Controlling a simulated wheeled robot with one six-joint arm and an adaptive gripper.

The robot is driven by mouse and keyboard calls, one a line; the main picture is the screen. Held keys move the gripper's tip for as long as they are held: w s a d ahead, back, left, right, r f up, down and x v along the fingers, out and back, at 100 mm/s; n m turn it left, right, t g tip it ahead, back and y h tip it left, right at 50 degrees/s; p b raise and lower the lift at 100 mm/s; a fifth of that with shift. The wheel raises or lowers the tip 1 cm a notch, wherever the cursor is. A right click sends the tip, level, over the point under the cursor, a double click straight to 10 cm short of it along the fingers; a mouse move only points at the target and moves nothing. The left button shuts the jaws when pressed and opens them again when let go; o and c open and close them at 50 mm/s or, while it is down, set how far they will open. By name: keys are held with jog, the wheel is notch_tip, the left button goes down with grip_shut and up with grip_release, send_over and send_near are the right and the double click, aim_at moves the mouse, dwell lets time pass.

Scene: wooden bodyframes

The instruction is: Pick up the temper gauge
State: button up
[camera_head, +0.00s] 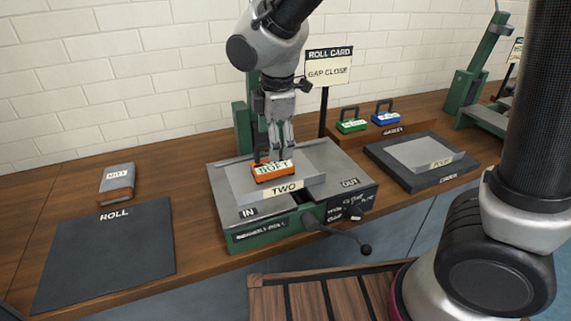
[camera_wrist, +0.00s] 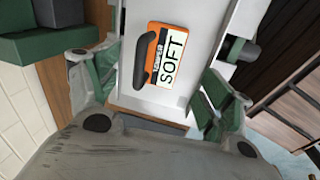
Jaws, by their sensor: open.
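An orange gauge (camera_head: 278,171) labelled SOFT, with a dark handle, sits on the grey plate marked TWO (camera_head: 310,189) on the green rolling machine (camera_head: 340,170). In the wrist view the orange gauge (camera_wrist: 172,62) lies between the two spread fingers of my gripper (camera_wrist: 158,78), with a gap on each side. A green gauge (camera_head: 351,126) and a blue gauge (camera_head: 386,118) stand on a wooden rack at the back right.
A dark tray (camera_head: 378,154) with a grey plate lies to the right. A dark mat (camera_head: 105,262) marked ROLL and a small grey block (camera_head: 117,184) are on the left. A ROLL CARD sign (camera_head: 329,68) stands behind the machine. A crank handle (camera_head: 345,240) sticks out in front.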

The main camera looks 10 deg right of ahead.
aim_at(274, 164)
jog(key=shift+w+a+f+n, duration=0.1)
jog(key=shift+w+a+n, duration=0.05)
jog(key=shift+n, duration=0.35)
jog(key=f, duration=0.7)
jog(key=shift+w+f, duration=0.3)
jog(key=shift+w, duration=0.05)
jog(key=c, duration=1.3)
jog(key=shift+r, duration=0.1)
